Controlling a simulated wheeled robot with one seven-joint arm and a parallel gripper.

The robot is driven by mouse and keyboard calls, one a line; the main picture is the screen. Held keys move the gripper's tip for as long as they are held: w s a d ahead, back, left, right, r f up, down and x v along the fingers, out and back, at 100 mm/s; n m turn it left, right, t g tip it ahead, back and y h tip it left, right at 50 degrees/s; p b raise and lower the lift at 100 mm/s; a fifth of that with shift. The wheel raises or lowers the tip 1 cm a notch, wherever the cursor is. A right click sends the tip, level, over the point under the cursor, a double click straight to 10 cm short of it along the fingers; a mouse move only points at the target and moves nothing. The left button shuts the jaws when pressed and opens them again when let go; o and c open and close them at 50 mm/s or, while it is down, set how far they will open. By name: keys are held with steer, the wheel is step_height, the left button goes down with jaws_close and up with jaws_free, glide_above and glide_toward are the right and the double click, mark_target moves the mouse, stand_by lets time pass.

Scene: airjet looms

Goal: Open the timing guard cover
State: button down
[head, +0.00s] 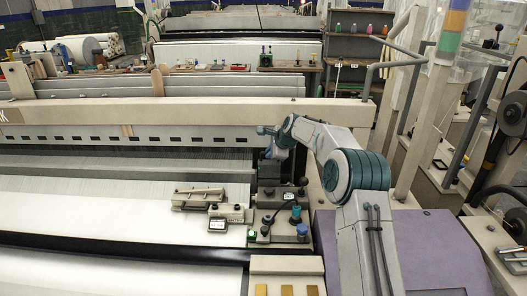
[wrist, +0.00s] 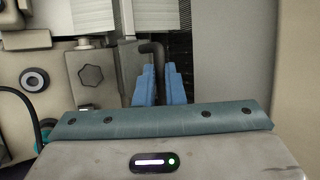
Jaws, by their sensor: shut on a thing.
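My gripper (wrist: 160,72) shows in the wrist view as two blue fingers, close together. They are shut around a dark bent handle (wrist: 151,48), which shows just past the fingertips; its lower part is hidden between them. A flat grey panel (wrist: 235,50) lies right of the handle. I cannot tell for sure which surface is the timing guard cover or whether it is moved from its closed place. In the head view my gripper (head: 269,154) points down at the loom's right end, and my arm hides part of that spot.
In the head view, a block of fittings (head: 278,215) stands near the white cloth (head: 110,210). A purple housing (head: 420,245) lies right, with posts and rails beyond.

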steer(key=shift+w, duration=0.25)
stand_by(0.4)
steer(key=c, duration=1.5)
jaws_free()
steer(key=shift+d+r, duration=0.1)
steer(key=b+v, duration=0.4)
steer(key=v, duration=0.9)
steer(key=shift+d+r, duration=0.15)
steer(key=shift+r, duration=0.15)
